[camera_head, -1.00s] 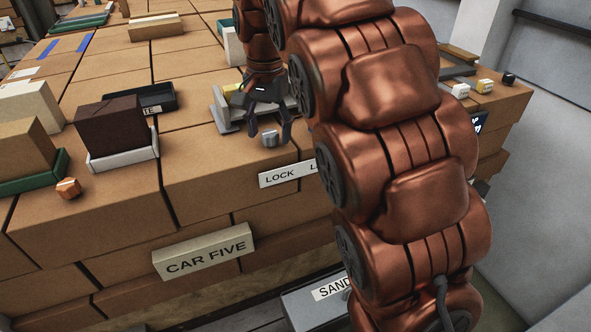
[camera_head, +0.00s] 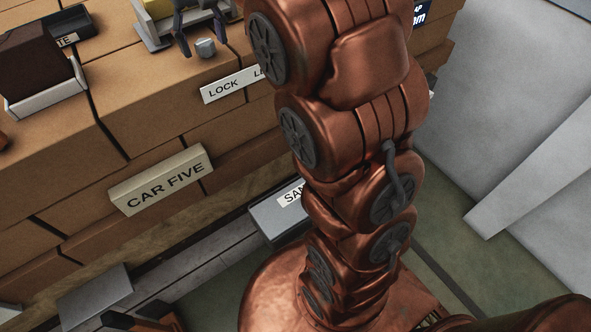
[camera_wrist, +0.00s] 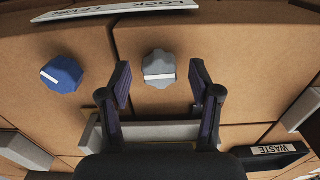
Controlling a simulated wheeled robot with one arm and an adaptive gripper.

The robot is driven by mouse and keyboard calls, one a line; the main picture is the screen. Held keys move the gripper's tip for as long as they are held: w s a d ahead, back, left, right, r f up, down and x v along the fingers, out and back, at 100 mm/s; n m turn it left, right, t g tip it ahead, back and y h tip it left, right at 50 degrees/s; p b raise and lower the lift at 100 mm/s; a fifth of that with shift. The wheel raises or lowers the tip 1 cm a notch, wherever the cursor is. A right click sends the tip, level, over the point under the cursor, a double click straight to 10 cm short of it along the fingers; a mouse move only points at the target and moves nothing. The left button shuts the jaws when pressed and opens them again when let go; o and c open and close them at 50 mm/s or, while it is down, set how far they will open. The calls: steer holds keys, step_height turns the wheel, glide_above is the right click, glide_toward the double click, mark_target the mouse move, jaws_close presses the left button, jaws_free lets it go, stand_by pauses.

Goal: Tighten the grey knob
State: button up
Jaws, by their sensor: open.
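The grey knob (camera_head: 205,47) sits on top of the brown brick stack, near its front edge. In the wrist view the grey knob (camera_wrist: 159,69) has a lobed rim and a white line that runs about level across the picture. My gripper (camera_wrist: 160,80) is open, with one fingertip on each side of the grey knob and gaps on both sides. In the head view my gripper (camera_head: 202,40) is at the top, close over the knob; its upper part is cut off. I cannot tell its exact height above the brick.
A blue knob (camera_wrist: 62,74) with a white line sits left of the grey one in the wrist view. A grey bracket (camera_head: 150,35) stands beside the gripper. A "WASTE" tray (camera_wrist: 275,152) is at lower right.

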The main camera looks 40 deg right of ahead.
mark_target(203, 42)
steer(key=n+p, duration=0.1)
steer(key=n, duration=0.6)
steer(key=n+p, duration=0.2)
steer(key=n, duration=0.4)
steer(key=shift+r, duration=0.1)
steer(key=n+p, duration=0.2)
steer(key=n, duration=0.1)
steer(key=shift+n, duration=0.4)
steer(key=n+p, duration=0.2)
steer(key=n, duration=0.1)
steer(key=n+p, duration=0.2)
steer(key=shift+r+n, duration=0.1)
steer(key=shift+n, duration=0.3)
steer(key=n+p, duration=0.3)
steer(key=shift+n, duration=0.4)
steer(key=shift+r+b, duration=1.3)
steer(key=shift+r, duration=2.35)
steer(key=s+f+m+b, duration=0.1)
steer(key=s+f+m, duration=0.4)
steer(key=s+m, duration=0.3)
steer(key=s+f+m+g+b, duration=0.1)
steer(key=s+f+m, duration=0.5)
steer(key=s, duration=0.6)
steer(key=s+f+m+b, duration=0.2)
steer(key=s+f+m, duration=0.3)
steer(key=s+m, duration=0.4)
steer(key=shift+s+f+m+g, duration=0.2)
steer(key=shift+s+m+g, duration=0.2)
steer(key=shift+m, duration=0.6)
